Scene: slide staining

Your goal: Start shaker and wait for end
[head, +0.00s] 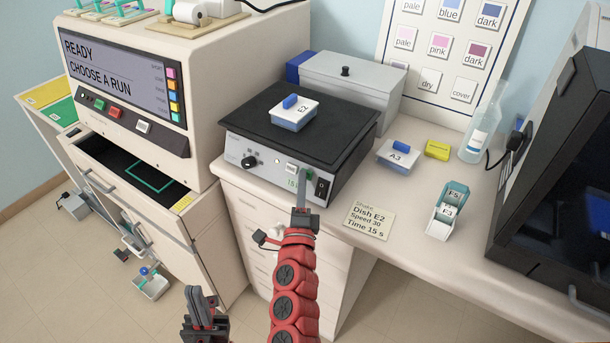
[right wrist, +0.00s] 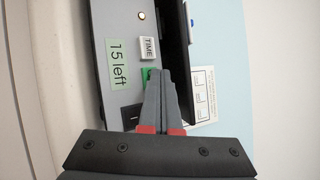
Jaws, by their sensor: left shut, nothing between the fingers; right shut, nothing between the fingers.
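The shaker (head: 262,158) stands on the counter with a black top plate. Dish E2 (head: 293,112), with a blue clip, sits on that plate. My right gripper (head: 307,176) is shut and empty at the right end of the shaker's front panel. In the right wrist view its tips (right wrist: 158,72) are at the green button (right wrist: 147,74), touching or very close, covering part of it. A TIME button (right wrist: 149,48) and a green display reading "15 left" (right wrist: 118,63) are beside it. A small light (right wrist: 141,16) is lit. My left gripper (head: 192,300) is shut and empty, low and away from the shaker.
A note (head: 369,219) reads "Shake Dish E2 Speed 30 Time 15 s". Dish A3 (head: 397,156), a yellow block (head: 437,149), a bottle (head: 482,128) and a rack with slides (head: 446,212) stand to the right. A machine (head: 190,75) showing "READY" stands left, its drawer open.

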